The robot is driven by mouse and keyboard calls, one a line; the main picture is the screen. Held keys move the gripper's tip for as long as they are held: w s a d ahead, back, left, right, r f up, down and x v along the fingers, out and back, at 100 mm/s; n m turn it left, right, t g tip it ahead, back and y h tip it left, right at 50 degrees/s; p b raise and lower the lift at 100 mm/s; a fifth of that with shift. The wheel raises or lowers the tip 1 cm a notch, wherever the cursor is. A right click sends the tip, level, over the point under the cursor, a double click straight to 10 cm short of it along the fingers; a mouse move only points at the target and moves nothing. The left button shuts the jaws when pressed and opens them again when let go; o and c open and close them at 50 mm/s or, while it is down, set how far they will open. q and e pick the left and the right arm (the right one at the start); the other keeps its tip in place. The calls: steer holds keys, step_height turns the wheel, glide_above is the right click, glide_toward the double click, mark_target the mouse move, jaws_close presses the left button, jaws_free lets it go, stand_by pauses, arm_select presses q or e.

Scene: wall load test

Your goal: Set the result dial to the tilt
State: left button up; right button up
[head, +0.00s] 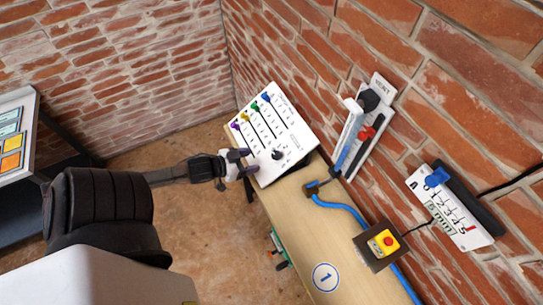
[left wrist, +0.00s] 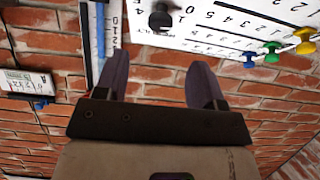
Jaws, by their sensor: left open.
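The result dial is a black knob (head: 278,154) on the lower part of a white sloped panel (head: 292,118), which stands at the far end of the wooden bench. The knob also shows at the top of the left wrist view (left wrist: 160,17); I cannot read its setting. My left gripper (head: 243,163) is open and empty, its two dark fingers at the panel's near left edge, apart from the knob. A white wall gauge (head: 353,125) with a black knob and a red piece hangs right of the panel; I cannot read a tilt from it. My right gripper is not in view.
Purple, yellow, green and blue slider knobs line the panel's upper left edge. A blue hose (head: 340,205) runs along the wooden bench (head: 290,222). A box with a red button (head: 388,241) and a numbered wall plate (head: 450,208) are at the right. Brick walls stand close behind.

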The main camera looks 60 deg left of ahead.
mark_target(274, 156)
arm_select(q)
steer(key=x, duration=0.9)
steer(key=shift+a, duration=0.1)
steer(key=c, duration=0.9)
